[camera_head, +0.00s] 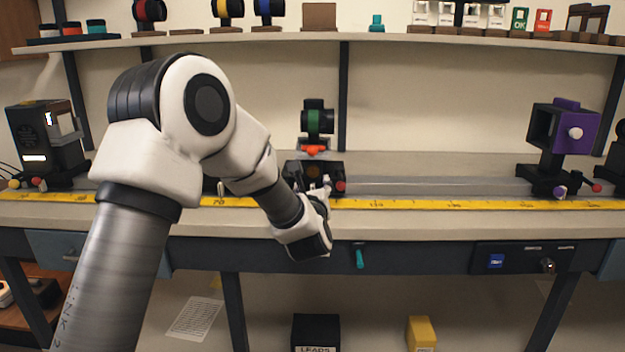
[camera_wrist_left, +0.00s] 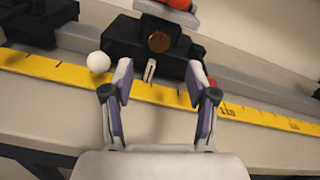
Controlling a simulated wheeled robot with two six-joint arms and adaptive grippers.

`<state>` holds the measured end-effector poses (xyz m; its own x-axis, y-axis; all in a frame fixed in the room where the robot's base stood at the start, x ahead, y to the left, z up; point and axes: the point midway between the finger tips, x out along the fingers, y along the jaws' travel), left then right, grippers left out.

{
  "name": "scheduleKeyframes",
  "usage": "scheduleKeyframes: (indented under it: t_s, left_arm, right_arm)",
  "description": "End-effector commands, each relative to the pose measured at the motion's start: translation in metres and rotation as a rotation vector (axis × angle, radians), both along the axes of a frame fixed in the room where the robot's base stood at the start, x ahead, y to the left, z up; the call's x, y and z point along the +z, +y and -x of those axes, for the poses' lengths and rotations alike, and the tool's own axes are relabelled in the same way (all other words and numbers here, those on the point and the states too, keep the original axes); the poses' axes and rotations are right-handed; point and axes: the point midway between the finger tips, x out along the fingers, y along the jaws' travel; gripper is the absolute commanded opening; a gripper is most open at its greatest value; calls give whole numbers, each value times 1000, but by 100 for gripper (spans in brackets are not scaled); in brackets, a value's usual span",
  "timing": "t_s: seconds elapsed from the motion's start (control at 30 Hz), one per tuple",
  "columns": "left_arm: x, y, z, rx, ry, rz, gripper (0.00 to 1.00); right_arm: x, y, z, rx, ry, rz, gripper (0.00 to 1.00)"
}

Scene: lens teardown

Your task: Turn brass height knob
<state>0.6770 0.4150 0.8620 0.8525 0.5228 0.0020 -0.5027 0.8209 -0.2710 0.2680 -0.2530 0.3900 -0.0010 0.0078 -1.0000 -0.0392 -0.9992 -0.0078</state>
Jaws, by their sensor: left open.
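The brass height knob (camera_wrist_left: 158,42) is a round disc on the front of a black carriage (camera_wrist_left: 125,38) in the left wrist view. In the head view the knob (camera_head: 313,171) shows small and dark on the carriage, below the green-banded lens holder (camera_head: 317,121). My left gripper (camera_wrist_left: 159,78) is open and empty. Its two fingers point toward the carriage, one on each side of the knob's line, and look apart from the knob. In the head view the left gripper (camera_head: 321,190) is in front of the carriage and partly hides its lower part. My right gripper is in neither view.
A yellow ruler (camera_head: 430,204) runs along the bench's front. The carriage has a white ball (camera_wrist_left: 98,62) at left and a red knob (camera_head: 340,187) at right. A purple holder (camera_head: 575,132) stands at right and a black lamp housing (camera_head: 45,140) at left.

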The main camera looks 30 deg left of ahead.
Motion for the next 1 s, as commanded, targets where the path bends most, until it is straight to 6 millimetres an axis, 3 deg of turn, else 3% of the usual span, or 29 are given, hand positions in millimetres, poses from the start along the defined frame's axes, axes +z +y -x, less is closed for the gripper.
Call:
scheduleKeyframes:
  t_s: [0.07, 0.3, 0.6, 0.67, 0.77, 0.8, 1.0]
  left_arm:
    - [8, 9, -12, 3, 3, 1, 58]
    - [0, 30, -48, 2, 2, -1, 58]
    - [1, 34, -54, 0, 4, -2, 58]
    - [1, 34, -54, 0, 4, -3, 40]
    - [1, 34, -54, 0, 4, -3, 5]
    - [1, 34, -54, 0, 4, -3, 0]
    - [1, 34, -54, 0, 6, -6, 0]
  right_arm:
    - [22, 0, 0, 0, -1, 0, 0]
    - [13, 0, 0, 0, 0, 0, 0]
    - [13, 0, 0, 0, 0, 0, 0]
    - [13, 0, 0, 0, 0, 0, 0]
    - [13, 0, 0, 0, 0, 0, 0]
    - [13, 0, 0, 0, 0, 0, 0]
    - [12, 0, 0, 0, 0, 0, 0]
